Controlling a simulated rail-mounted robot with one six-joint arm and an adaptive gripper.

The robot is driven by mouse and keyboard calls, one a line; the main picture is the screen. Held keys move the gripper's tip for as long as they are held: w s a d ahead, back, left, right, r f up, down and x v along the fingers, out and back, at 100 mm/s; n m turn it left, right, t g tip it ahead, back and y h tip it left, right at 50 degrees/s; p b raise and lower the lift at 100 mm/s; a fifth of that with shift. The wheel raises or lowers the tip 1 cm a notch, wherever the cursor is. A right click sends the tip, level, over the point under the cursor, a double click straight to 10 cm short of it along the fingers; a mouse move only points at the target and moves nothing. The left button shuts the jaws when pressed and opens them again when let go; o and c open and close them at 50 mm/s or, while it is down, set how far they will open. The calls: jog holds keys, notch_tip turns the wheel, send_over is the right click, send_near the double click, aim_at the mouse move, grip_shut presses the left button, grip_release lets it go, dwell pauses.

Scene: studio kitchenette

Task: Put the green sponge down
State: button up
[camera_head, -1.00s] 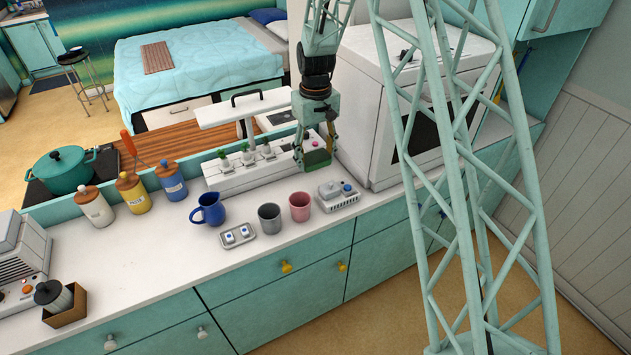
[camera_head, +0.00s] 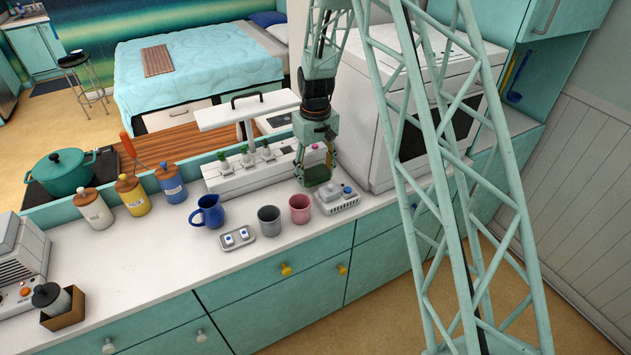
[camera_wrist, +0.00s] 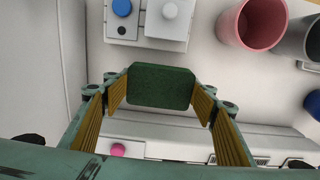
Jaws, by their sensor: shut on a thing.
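The green sponge (camera_wrist: 160,86) is a dark green block held between the yellow-padded fingers of my gripper (camera_wrist: 160,98) in the wrist view. In the head view the sponge (camera_head: 317,175) shows below my gripper (camera_head: 316,165), between the herb planter and the grey device with knobs. My gripper is shut on the sponge. It is low over the white counter (camera_head: 225,264); I cannot tell whether the sponge touches the counter.
A pink cup (camera_head: 299,209), a grey cup (camera_head: 269,219) and a blue pitcher (camera_head: 207,211) stand to the left. The grey device with knobs (camera_head: 337,199) is just in front. A white planter (camera_head: 225,183) and a large white appliance (camera_head: 362,130) flank the gripper.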

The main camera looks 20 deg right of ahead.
aim_at(315, 180)
jog(key=shift+f, duration=1.6)
jog(key=shift+f, duration=0.15)
jog(key=o, duration=1.1)
jog(key=shift+c, duration=0.2)
notch_tip(315, 180, up, 12)
jog(key=shift+f+p, duration=0.25)
jog(key=shift+p, duration=0.15)
jog(key=shift+r, duration=0.4)
jog(key=shift+r, duration=0.15)
